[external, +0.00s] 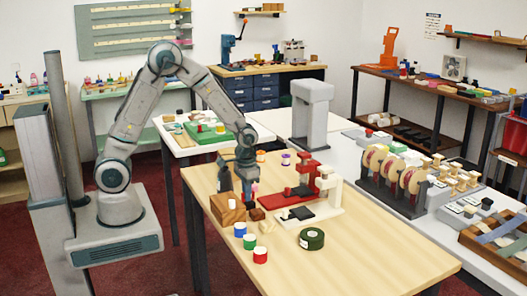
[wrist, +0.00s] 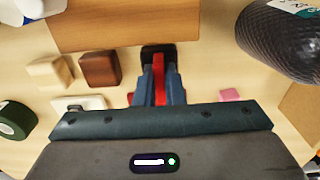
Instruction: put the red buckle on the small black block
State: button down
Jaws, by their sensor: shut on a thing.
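My gripper (external: 248,193) points down over the near part of the wooden table. In the wrist view my gripper (wrist: 159,92) is shut on the red buckle (wrist: 159,72), a narrow red strip between the two blue-grey fingers. The small black block (wrist: 158,50) lies right at the fingertips, partly covered by the buckle and fingers. I cannot tell whether the buckle touches it. In the external view the buckle and the black block are too small or hidden to make out clearly.
A large wooden block (external: 228,208) stands close to my gripper. A brown block (wrist: 100,69) and a pale block (wrist: 49,72) lie left in the wrist view, a dark mesh cylinder (wrist: 280,40) right. A green tape roll (external: 311,239) sits nearby. The table's front right is clear.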

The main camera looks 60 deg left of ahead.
jog(key=c, duration=1.9)
grip_release()
jog(key=shift+f, duration=0.15)
jog(key=shift+c, duration=0.2)
jog(key=o, duration=0.4)
notch_tip(320, 180, up, 12)
jog(key=s+a+r+t, duration=0.1)
jog(key=s+a+r, duration=0.1)
jog(key=s, duration=0.4)
jog(key=s+a+r+t, duration=0.1)
jog(key=s+a+r, duration=0.1)
jog(key=s, duration=0.4)
jog(key=s+a+r+t, duration=0.1)
jog(key=s+a+r, duration=0.1)
jog(key=s, duration=0.4)
jog(key=shift+s+a, duration=0.35)
jog(key=shift+a, duration=0.2)
